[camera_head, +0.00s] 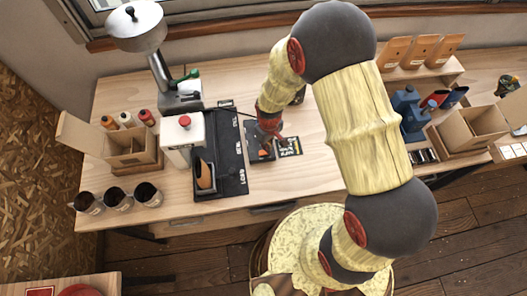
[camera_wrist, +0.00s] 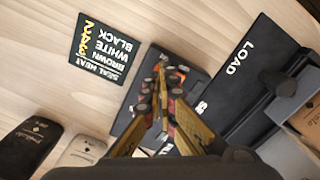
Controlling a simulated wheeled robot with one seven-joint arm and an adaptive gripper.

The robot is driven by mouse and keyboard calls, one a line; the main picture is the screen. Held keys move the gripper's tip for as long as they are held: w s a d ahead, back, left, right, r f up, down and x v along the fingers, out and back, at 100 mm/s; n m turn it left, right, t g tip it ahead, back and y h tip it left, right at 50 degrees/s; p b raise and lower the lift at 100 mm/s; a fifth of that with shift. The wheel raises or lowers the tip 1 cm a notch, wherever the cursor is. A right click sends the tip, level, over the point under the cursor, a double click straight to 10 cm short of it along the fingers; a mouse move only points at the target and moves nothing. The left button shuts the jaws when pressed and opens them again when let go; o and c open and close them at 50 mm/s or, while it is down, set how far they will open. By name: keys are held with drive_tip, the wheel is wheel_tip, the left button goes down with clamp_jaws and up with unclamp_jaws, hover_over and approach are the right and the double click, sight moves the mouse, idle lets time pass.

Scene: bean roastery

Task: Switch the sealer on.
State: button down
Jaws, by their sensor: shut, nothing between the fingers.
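My gripper (camera_head: 266,141) is shut and empty, pointing down over a dark, flat unit (camera_head: 258,155) on the table, which looks like the sealer. In the wrist view, the closed fingertips (camera_wrist: 164,68) are over the dark unit (camera_wrist: 131,115), hiding much of it. I cannot tell whether they touch it, and no switch shows clearly. A black card (camera_head: 289,146) lies beside it; in the wrist view this card (camera_wrist: 101,50) reads "SEAL HEAT" with brown, white and black settings.
A black mat (camera_head: 231,150) marked "LOAD" lies left of the unit, beside a white machine (camera_head: 184,155) with a red knob. Further left are a cardboard box (camera_head: 130,150) and dark-filled cups (camera_head: 147,194). The blue machine (camera_head: 410,110) stands right of my arm.

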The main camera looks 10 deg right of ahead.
drive_tip(key=shift+f+b, duration=0.5)
drive_tip(key=shift+f, duration=0.2)
idle(0.3)
drive_tip(key=shift+r, duration=0.15)
drive_tip(key=shift+r+p, duration=2.35)
drive_tip(key=shift+r, duration=1.1)
drive_tip(key=shift+s, duration=0.4)
drive_tip(key=s+d+r+m+t+b, duration=0.2)
drive_tip(key=s+d+r+m+b, duration=0.1)
drive_tip(key=s+r+b, duration=0.4)
drive_tip(key=s+d+r+m+t+b, duration=0.3)
drive_tip(key=s+d+r+b, duration=0.3)
drive_tip(key=r+b, duration=0.4)
wheel_tip(320, 180, up, 4)
drive_tip(key=shift+s+r+t+b, duration=0.1)
drive_tip(key=shift+s+t+b, duration=0.2)
drive_tip(key=shift+s, duration=0.6)
